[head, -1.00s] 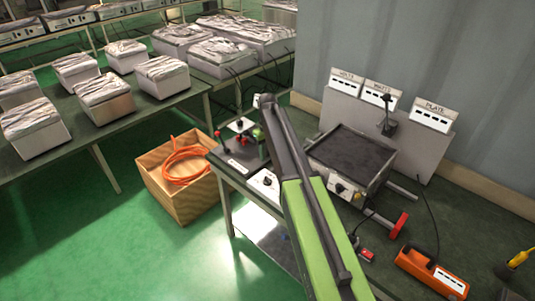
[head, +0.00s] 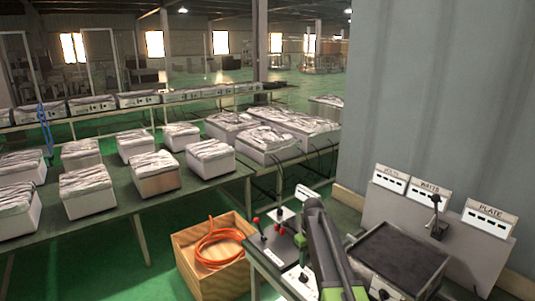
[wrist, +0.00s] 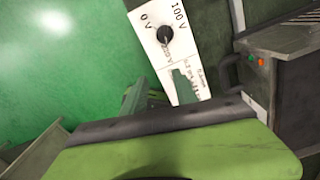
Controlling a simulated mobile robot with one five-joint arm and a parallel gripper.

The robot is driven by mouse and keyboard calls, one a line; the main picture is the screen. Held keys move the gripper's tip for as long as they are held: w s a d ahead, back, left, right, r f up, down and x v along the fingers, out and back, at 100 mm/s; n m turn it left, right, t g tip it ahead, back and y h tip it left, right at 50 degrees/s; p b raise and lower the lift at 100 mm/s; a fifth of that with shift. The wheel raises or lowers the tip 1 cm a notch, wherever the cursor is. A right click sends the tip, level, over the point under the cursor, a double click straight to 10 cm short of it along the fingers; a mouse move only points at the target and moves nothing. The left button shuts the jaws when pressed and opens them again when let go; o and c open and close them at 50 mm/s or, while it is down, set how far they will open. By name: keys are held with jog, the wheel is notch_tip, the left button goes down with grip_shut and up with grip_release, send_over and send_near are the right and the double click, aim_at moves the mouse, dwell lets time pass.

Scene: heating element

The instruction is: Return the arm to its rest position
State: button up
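My green and black arm (head: 330,250) rises from the bottom edge of the head view, right of centre, and ends beside a small bench. In the wrist view a broad green and black part of my arm (wrist: 180,150) fills the bottom. No held object can be made out. A white panel with a black knob (wrist: 164,35), marked 0 V and 100 V, lies beyond the arm in the wrist view.
A dark-topped plate unit (head: 400,258) stands right of my arm, before labelled meters (head: 430,191). A wooden crate (head: 205,280) with orange cable (head: 218,244) is on the left. Tables with wrapped boxes (head: 155,172) stand behind. Green floor (head: 130,268) is open at lower left.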

jog(key=s+f+n+b, duration=0.1)
jog(key=s+f+n, duration=0.1)
jog(key=s+n, duration=0.9)
jog(key=s+f+n+b, duration=0.2)
jog(key=s+n, duration=0.9)
jog(key=n, duration=0.9)
jog(key=shift+s+f+b, duration=0.25)
jog(key=shift+s+b, duration=0.05)
jog(key=shift+s, duration=0.1)
